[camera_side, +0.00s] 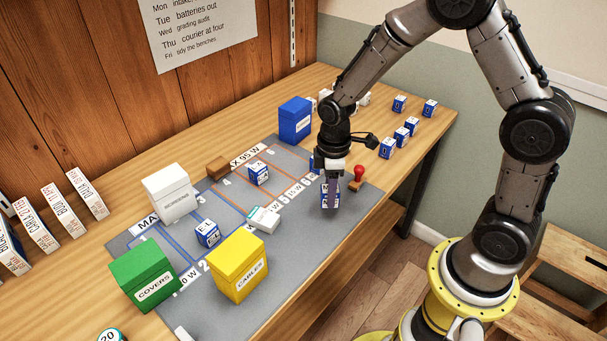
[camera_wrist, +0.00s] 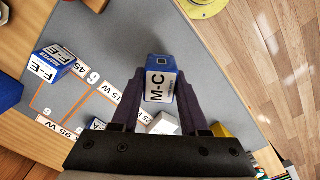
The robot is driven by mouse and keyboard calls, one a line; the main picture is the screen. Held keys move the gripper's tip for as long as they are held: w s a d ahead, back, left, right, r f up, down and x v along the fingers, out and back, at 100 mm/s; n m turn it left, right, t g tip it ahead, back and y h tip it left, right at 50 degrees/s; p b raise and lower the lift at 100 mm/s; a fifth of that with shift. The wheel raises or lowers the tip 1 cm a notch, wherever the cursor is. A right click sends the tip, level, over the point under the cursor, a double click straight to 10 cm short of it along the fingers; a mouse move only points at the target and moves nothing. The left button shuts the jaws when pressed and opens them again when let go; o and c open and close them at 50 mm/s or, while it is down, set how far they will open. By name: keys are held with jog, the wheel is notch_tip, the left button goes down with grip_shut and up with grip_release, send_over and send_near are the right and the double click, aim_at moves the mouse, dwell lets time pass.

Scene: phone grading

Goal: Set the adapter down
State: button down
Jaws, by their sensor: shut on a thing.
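My gripper (camera_side: 330,190) points down over the right part of the grey mat (camera_side: 290,282). It is shut on a blue and white adapter (camera_side: 332,199), which the wrist view shows between the fingers with the label M-C (camera_wrist: 160,86). I cannot tell whether its underside touches the mat. In the wrist view another blue and white adapter (camera_wrist: 52,62), marked F-E, sits to the left near the 45 W label. In the side view one adapter (camera_side: 258,174) sits in a marked cell, and one marked E-L (camera_side: 208,234) sits nearer the front left.
A yellow CABLES box (camera_side: 238,267), green COVERS box (camera_side: 143,279), white box (camera_side: 172,194) and blue box (camera_side: 295,121) stand around the mat. A small white block (camera_side: 263,219) lies mid-mat. A red-topped stamp (camera_side: 357,178) is close to my gripper. Several adapters (camera_side: 402,135) stand at the back right.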

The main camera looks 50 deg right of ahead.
jog(key=w+m, duration=0.2)
jog(key=w+f+m, duration=0.1)
jog(key=m, duration=0.2)
jog(key=shift+w+a+f, duration=0.1)
jog(key=shift+w, duration=0.25)
jog(key=shift+w+m, duration=0.3)
jog(key=shift+m, duration=0.5)
jog(key=shift+w+m, duration=0.15)
jog(key=shift+m, duration=0.85)
